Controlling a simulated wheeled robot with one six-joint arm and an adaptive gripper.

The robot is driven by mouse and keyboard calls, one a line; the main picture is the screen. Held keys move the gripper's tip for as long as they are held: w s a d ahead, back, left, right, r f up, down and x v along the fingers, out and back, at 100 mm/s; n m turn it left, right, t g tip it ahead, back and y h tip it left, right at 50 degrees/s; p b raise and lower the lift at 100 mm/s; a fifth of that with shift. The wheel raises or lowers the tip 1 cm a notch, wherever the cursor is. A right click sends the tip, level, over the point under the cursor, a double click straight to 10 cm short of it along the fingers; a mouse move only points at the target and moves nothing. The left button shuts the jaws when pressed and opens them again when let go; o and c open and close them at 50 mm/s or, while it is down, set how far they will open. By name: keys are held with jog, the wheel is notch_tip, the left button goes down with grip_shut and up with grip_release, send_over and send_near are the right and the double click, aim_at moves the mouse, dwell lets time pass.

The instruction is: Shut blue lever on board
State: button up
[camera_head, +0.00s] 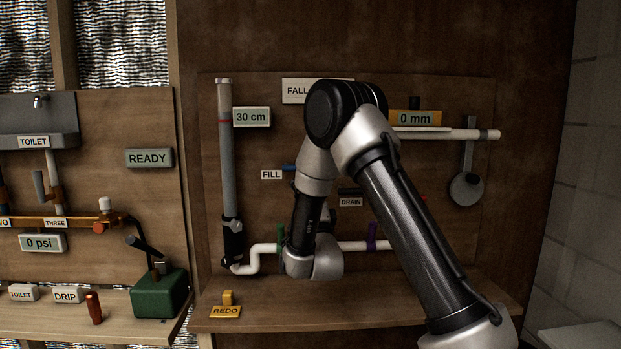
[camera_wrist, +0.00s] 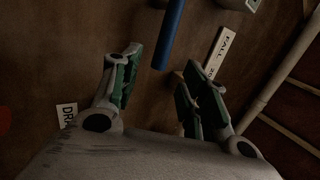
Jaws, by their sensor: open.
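The blue lever (camera_head: 289,168) shows as a short blue piece on the wooden board (camera_head: 265,205), just right of the FILL label (camera_head: 271,175); my arm hides part of the area beside it. In the wrist view the blue lever (camera_wrist: 168,35) is a long blue bar at the top centre. My gripper (camera_wrist: 157,67) is open, with its two green-padded fingers apart and nothing between them. The lever's near end lies just beyond the fingertips, around the middle of the gap; I cannot tell if any finger touches it. In the head view my gripper is hidden behind my arm.
A DRAIN label (camera_head: 351,202) with a dark piece above it sits right of my wrist. A white pipe with a green handle (camera_head: 281,238) and a purple handle (camera_head: 372,237) runs below. A clear vertical tube (camera_head: 227,150) stands left. A yellow REDO button (camera_head: 227,299) sits on the shelf.

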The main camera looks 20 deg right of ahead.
jog(key=shift+v, duration=1.65)
